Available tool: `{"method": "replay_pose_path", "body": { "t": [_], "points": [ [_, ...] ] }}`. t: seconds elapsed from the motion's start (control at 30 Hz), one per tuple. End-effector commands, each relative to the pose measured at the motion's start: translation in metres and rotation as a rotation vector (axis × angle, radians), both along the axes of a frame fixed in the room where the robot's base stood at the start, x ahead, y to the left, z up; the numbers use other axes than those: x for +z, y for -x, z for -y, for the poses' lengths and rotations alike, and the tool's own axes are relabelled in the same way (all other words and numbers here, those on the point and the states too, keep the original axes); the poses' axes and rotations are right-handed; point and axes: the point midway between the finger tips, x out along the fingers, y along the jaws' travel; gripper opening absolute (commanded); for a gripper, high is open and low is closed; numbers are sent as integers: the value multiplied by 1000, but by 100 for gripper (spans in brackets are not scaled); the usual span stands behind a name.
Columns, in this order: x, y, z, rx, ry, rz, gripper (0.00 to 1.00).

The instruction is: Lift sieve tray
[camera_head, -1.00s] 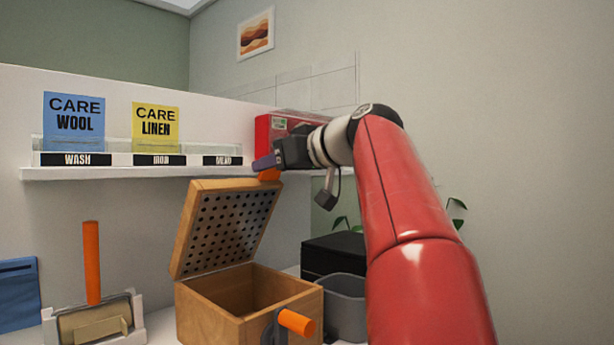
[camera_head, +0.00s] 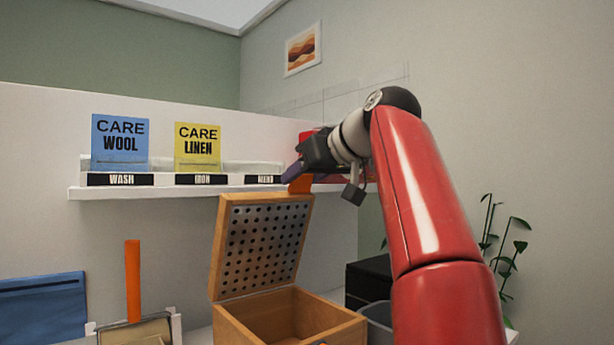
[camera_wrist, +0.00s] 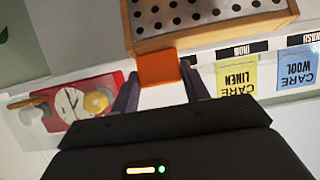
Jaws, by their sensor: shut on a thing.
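The sieve tray (camera_head: 265,240) is a wooden frame with a dark perforated plate. It stands tilted up steeply like a lid at the back of an open wooden box (camera_head: 290,315). An orange tab (camera_head: 300,184) sits on its top edge. My gripper (camera_head: 297,175) is shut on this tab; in the wrist view the orange tab (camera_wrist: 158,69) lies between the two fingers. Part of the perforated plate (camera_wrist: 190,12) shows at the top of the wrist view. The box's front is cut off by the lower frame edge.
A white shelf (camera_head: 150,192) behind holds a blue CARE WOOL card (camera_head: 120,143) and a yellow CARE LINEN card (camera_head: 198,148). A red item (camera_wrist: 70,103) is near my gripper. A grey bin (camera_head: 378,320), black box (camera_head: 368,283) and plant (camera_head: 508,250) stand right. An orange handle (camera_head: 133,280) rises left.

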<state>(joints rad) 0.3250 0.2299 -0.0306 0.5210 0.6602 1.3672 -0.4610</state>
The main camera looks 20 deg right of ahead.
Motion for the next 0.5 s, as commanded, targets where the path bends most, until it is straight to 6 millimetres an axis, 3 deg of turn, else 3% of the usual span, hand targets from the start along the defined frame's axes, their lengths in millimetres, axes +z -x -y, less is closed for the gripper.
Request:
{"method": "replay_pose_path", "body": {
  "t": [0.17, 0.2, 0.33, 0.5],
  "points": [
    [6, 3, 0, -5, 3, 16, 4],
    [6, 3, 0, -4, 3, 16, 49],
    [5, 2, 0, -3, 2, 13, 66],
    [3, 1, 0, -2, 1, 8, 67]
  ]
}}
